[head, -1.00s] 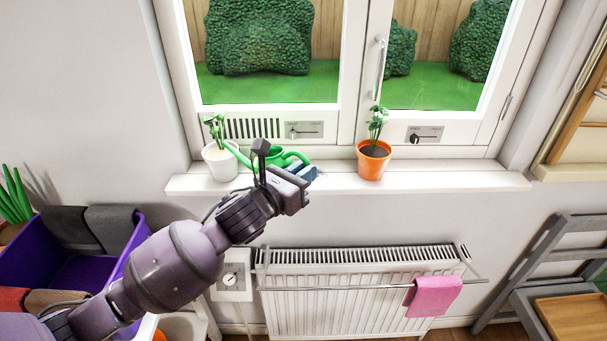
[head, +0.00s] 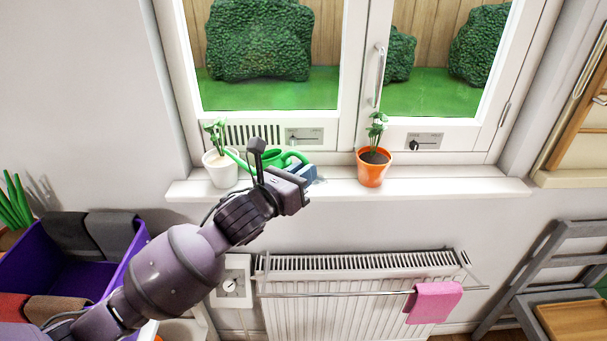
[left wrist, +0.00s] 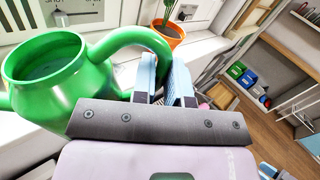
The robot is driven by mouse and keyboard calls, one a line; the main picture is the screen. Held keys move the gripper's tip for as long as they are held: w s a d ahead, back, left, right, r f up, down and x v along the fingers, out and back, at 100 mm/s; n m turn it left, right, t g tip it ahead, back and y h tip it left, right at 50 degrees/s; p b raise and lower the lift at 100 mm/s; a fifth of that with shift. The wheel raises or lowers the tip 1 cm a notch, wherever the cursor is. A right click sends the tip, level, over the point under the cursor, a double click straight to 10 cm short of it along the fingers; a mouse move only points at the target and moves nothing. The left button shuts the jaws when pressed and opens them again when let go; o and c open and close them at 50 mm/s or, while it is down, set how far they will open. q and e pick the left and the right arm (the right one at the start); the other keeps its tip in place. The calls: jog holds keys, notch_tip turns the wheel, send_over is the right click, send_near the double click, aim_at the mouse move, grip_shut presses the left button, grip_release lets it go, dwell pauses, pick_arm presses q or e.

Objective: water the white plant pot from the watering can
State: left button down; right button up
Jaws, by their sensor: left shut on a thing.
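The white plant pot (head: 220,171) with a leafy green plant stands upright at the left of the windowsill. The green watering can (head: 271,157) is just right of it, partly hidden behind my left arm. Its spout points left, with the tip at the pot's right rim. I see no water stream. My left gripper (head: 306,172) is shut on the can's handle. The left wrist view shows the can's open top (left wrist: 45,62) and the handle between my blue fingers (left wrist: 165,82). My right gripper is not in view.
An orange pot (head: 372,171) with a plant stands farther right on the sill (head: 440,181). The window is behind. Below are a radiator (head: 360,300) with a pink cloth (head: 433,302) and, at left, a purple crate (head: 125,262). The sill's right part is clear.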

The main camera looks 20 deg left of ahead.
aim_at(301, 158)
pick_arm(q)
jog(key=shift+r, duration=0.35)
jog(key=shift+r+n, duration=0.2)
jog(key=shift+n, duration=0.1)
jog(key=shift+a+r, duration=0.1)
jog(key=shift+r, duration=0.2)
jog(key=shift+r, duration=0.2)
jog(key=shift+a+r+n, duration=0.1)
jog(key=shift+r+n, duration=0.1)
jog(key=shift+n, duration=0.2)
jog(key=shift+r, duration=0.15)
jog(key=shift+r+p, duration=0.3)
jog(key=shift+p, duration=0.05)
jog(key=shift+a+r+n, duration=0.1)
jog(key=shift+r+n, duration=0.15)
jog(key=shift+n, duration=0.05)
jog(key=shift+r, duration=0.2)
